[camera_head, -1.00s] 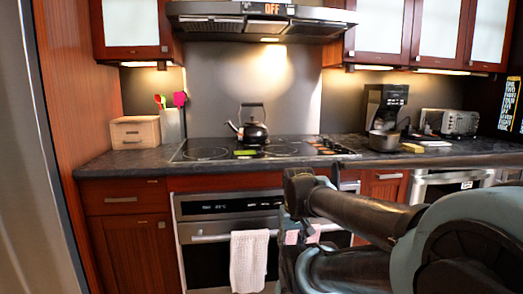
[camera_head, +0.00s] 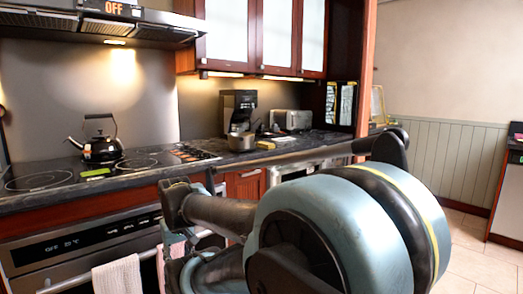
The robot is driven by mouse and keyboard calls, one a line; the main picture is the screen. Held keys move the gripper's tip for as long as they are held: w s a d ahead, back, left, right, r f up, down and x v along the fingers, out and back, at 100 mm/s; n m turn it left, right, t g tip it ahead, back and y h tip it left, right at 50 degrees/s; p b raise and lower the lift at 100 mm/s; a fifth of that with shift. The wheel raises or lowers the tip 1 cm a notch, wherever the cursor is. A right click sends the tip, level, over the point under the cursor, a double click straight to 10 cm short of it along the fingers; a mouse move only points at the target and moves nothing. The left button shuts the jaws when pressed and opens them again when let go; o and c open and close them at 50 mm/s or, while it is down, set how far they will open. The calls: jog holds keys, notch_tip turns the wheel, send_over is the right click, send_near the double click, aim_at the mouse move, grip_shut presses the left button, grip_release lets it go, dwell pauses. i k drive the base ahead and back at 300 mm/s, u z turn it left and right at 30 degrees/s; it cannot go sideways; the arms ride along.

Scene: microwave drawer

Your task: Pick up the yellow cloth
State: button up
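A small yellow item (camera_head: 265,145) lies on the dark counter in front of the coffee maker. It may be the yellow cloth, but it is too small to tell. A white towel (camera_head: 118,276) and a pinkish towel (camera_head: 172,262) hang from the oven handle, below the cooktop. My arm, with a large blue-grey joint, fills the lower middle of the view and covers part of the counter front. I make out no fingertips of my gripper.
A black kettle (camera_head: 101,145) stands on the cooktop (camera_head: 40,181), with a yellow-green item (camera_head: 95,173) before it. A coffee maker (camera_head: 238,110), a pot (camera_head: 241,141) and a toaster (camera_head: 291,120) stand farther right. Open tiled floor (camera_head: 468,250) shows at the right.

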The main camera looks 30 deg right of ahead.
aim_at(267, 146)
jog(key=z, duration=0.05)
jog(key=k, duration=0.45)
jog(key=z, duration=0.65)
jog(key=i, duration=1.45)
jog(key=z, duration=0.5)
